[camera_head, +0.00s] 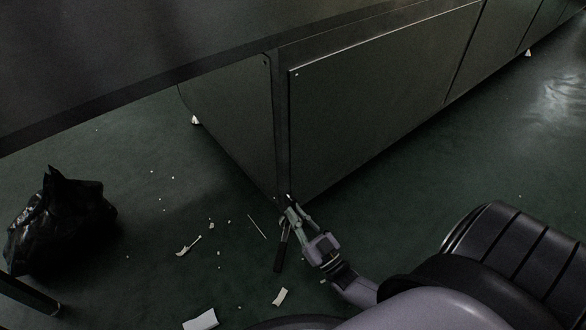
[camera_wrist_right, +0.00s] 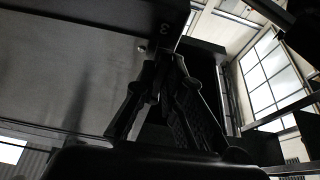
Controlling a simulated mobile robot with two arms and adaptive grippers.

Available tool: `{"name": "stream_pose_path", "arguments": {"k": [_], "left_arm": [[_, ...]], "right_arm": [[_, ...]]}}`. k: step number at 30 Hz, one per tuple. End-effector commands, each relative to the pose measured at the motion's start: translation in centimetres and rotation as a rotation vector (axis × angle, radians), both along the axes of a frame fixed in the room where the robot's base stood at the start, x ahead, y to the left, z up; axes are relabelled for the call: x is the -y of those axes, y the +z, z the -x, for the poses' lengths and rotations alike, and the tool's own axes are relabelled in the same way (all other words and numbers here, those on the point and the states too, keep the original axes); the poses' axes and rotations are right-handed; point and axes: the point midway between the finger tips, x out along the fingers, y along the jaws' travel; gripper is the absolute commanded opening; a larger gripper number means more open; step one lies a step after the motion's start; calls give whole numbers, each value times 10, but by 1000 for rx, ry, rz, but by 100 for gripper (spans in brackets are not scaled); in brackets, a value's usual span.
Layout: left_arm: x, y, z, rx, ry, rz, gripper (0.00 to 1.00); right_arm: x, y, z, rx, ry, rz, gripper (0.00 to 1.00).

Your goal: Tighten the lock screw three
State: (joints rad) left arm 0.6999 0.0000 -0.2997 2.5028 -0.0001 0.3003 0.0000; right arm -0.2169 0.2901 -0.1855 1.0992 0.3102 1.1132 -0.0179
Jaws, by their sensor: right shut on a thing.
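My right gripper (camera_head: 293,207) reaches in from the lower right to the bottom front corner of the dark dryer cabinet (camera_head: 375,100). It is shut on a slim tool with a dark handle (camera_head: 281,255), which hangs down toward the floor. In the right wrist view, the fingers of the right gripper (camera_wrist_right: 168,68) converge close to the panel's edge. A small round screw head (camera_wrist_right: 141,48) shows on the panel, near a marking that reads 3 (camera_wrist_right: 163,16). I cannot tell whether the tool touches the screw. My left gripper is not in view.
A black bag (camera_head: 60,225) stands on the green floor at the left. Pale scraps, including a white piece (camera_head: 201,320) and a shard (camera_head: 280,297), lie around the cabinet corner. The floor along the cabinet's right side is mostly clear.

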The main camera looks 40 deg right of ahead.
Motion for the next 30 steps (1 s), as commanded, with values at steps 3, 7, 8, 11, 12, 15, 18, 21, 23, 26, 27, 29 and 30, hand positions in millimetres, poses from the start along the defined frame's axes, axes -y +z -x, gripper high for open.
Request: {"name": "stream_pose_path", "arguments": {"k": [3, 7, 8, 11, 12, 15, 18, 21, 23, 26, 27, 29, 30], "left_arm": [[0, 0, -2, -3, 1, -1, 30], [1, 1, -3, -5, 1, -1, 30], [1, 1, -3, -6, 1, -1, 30], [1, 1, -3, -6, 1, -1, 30], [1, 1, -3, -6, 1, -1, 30], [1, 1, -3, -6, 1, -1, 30], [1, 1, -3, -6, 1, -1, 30], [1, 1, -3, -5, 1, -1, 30], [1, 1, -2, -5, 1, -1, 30], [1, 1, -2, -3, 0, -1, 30], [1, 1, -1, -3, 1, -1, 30], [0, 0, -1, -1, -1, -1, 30], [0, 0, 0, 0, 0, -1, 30]], "right_arm": [[2, -1, 1, -3, 0, -25, 0], [2, -1, 0, -3, 0, -38, 0], [2, -1, 0, -3, -1, -39, 0], [2, -1, 0, -4, -1, -40, 0], [2, -1, 0, -4, -1, -40, 0], [2, -1, 0, -4, -1, -40, 0], [2, -1, 0, -4, -1, -40, 0], [2, -1, 0, -3, -1, -39, 16], [2, -1, 0, -3, -1, -39, 20], [2, 0, 0, -3, 0, -39, 27], [2, 0, 0, -2, 0, -38, 29], [2, 0, 0, -2, 0, -38, 30], [2, 0, 0, -2, 0, -38, 30]]}}
